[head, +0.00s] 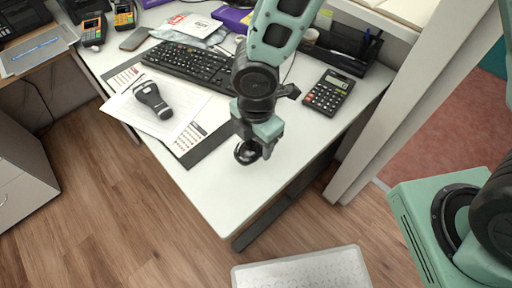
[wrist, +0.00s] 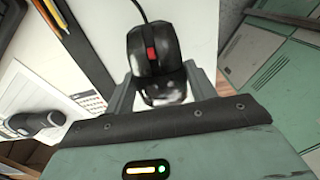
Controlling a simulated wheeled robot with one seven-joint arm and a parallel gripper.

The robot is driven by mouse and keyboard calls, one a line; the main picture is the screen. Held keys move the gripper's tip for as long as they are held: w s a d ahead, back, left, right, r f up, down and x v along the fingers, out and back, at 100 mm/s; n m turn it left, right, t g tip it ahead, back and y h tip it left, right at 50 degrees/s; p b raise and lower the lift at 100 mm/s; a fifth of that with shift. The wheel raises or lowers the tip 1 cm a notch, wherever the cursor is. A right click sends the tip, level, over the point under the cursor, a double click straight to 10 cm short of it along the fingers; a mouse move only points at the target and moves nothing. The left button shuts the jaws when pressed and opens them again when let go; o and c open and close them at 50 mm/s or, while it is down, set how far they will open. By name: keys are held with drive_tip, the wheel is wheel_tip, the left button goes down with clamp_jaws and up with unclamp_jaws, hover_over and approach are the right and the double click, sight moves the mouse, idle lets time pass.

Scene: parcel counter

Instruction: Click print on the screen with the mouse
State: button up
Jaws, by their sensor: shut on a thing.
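The mouse (wrist: 152,52) is black with a red scroll wheel and a cable running off its far end. In the wrist view my gripper (wrist: 158,88) is shut on it, with one finger on each side. In the head view the mouse (head: 246,152) shows as a dark shape under my gripper (head: 256,150), above or on the white desk near its front edge; I cannot tell whether it touches the desk. No screen shows clearly in either view.
A black keyboard (head: 192,66) lies behind, with a calculator (head: 333,93) to the right. A black scanner (head: 153,99) rests on white papers (head: 183,112) at left. The desk (head: 235,205) is bare toward its front corner. A white step (head: 302,271) stands on the floor.

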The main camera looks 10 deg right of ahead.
sight(260, 176)
wheel_tip(260, 176, up, 3)
drive_tip(key=shift+r, duration=0.1)
wheel_tip(260, 176, down, 6)
drive_tip(key=shift+r+b, duration=0.1)
drive_tip(key=shift+b, duration=0.65)
drive_tip(key=shift+f+b, duration=1.15)
drive_tip(key=shift+f, duration=0.15)
drive_tip(key=shift+f, duration=0.1)
drive_tip(key=shift+s, duration=0.15)
drive_tip(key=shift+s+d+b, duration=0.1)
drive_tip(key=shift+s+b, duration=0.8)
drive_tip(key=shift+s, duration=1.2)
drive_tip(key=o, duration=1.1)
